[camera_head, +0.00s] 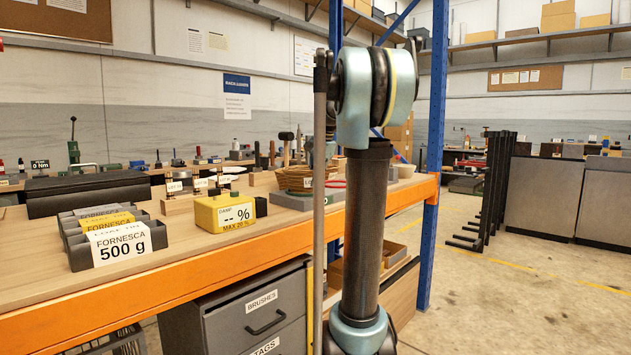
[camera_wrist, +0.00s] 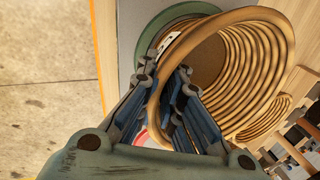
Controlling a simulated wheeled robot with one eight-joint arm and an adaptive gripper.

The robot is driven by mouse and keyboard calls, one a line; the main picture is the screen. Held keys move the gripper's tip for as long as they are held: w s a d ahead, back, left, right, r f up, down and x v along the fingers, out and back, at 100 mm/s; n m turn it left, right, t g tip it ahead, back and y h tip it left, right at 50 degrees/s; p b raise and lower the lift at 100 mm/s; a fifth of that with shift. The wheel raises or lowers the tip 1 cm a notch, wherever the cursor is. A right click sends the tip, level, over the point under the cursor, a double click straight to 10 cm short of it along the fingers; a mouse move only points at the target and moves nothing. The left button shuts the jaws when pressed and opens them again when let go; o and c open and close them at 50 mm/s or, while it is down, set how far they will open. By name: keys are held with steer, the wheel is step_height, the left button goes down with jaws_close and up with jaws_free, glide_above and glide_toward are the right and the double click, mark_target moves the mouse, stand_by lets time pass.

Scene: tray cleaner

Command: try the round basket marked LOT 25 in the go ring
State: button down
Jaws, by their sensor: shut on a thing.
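A round coiled tan basket (camera_wrist: 262,60) fills the upper right of the wrist view, tilted with its open mouth towards the camera. My gripper (camera_wrist: 163,82) is shut on its rim, one blue finger on each side. A green ring (camera_wrist: 146,32) shows behind the basket, which covers much of it; I cannot tell whether they touch. Part of a red ring (camera_wrist: 146,138) shows below the fingers.
A second coiled basket (camera_wrist: 266,118) lies beyond the held one. A blue rack post (camera_head: 434,150) rises at the right.

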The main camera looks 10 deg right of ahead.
steer(key=shift+f, duration=0.25)
steer(key=c, duration=1.7)
jaws_free()
steer(key=v, duration=1.1)
steer(key=s+a+f+n, duration=0.1)
steer(key=s+f+n, duration=0.3)
steer(key=s+f, duration=0.8)
steer(key=s+a+f+n+h, duration=0.1)
steer(key=s+f+n, duration=0.3)
steer(key=s+f, duration=0.8)
steer(key=s+a+f+n, duration=0.2)
steer(key=s+f+n, duration=0.2)
steer(key=s+f, duration=0.8)
steer(key=shift+a+f+g+h, duration=0.1)
steer(key=shift+f+g+h, duration=0.1)
steer(key=shift+f, duration=1.1)
steer(key=shift+a+f+g+h, duration=0.1)
steer(key=shift+f+g, duration=0.1)
steer(key=shift+f, duration=1.1)
